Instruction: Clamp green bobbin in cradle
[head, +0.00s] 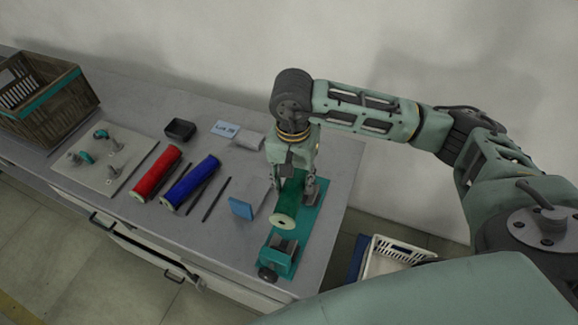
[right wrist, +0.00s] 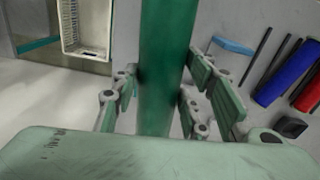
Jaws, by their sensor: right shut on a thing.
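The green bobbin (head: 290,213) lies lengthwise over the teal cradle (head: 308,222), its pale end facing the front. My right gripper (head: 296,187) reaches down from above and is shut on the green bobbin near its far part. In the right wrist view, the bobbin (right wrist: 163,60) runs upright between the two fingers of the gripper (right wrist: 162,90). The cradle's front clamp block (head: 283,245) and dark knob (head: 267,273) stand just in front of the bobbin's end. I cannot tell if the bobbin rests on the cradle. My left gripper is out of view.
A red bobbin (head: 157,172) and blue bobbin (head: 191,182) lie left of the cradle, with thin dark rods beside them. A light-blue block (head: 241,208) stands close to the cradle's left side. A pegged board (head: 104,172) and crate (head: 45,112) are farther left. A white basket (head: 392,257) stands right.

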